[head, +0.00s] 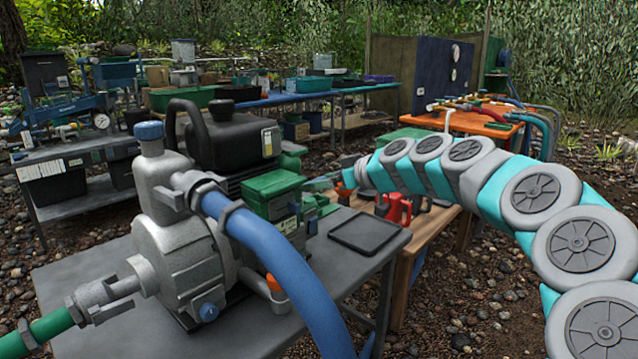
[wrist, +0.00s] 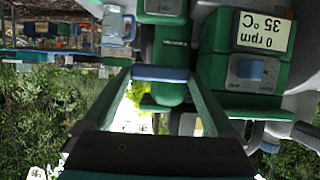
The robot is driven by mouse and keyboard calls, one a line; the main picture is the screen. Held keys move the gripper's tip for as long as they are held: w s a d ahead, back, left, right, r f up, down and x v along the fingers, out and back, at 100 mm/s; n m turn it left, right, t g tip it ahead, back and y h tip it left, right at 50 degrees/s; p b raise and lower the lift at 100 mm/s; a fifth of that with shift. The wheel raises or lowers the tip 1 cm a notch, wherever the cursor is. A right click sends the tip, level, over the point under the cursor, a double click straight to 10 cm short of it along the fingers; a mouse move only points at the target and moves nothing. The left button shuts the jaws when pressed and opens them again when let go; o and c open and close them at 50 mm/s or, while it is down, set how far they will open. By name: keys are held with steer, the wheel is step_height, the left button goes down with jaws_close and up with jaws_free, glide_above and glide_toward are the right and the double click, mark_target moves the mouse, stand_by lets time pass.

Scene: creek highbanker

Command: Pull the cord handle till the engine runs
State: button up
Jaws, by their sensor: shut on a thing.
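The pump engine (head: 235,145) stands on a grey metal table, with a black tank on top and a green housing (head: 270,192) on its right side. My gripper (head: 325,183) reaches in from the right beside the green housing. In the upside-down wrist view, its two green fingers (wrist: 160,74) are shut on a small blue bar, the cord handle (wrist: 161,73), which sits close against the green engine parts. No length of cord shows. A display (wrist: 263,36) on the engine reads 0 rpm and 35 °C. In the head view the handle is too small to make out.
A grey pump body (head: 180,260) with a thick blue hose (head: 285,265) stands left of the engine. A flat dark tray (head: 364,231) lies on the table's right part. A wooden bench (head: 425,225) with red items stands behind my arm. Pebbled ground is open at lower right.

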steer(key=s+d+b, duration=1)
steer(key=s+d, duration=0.4)
steer(key=d, duration=0.4)
steer(key=shift+s+b, duration=0.15)
steer(key=shift+b, duration=0.25)
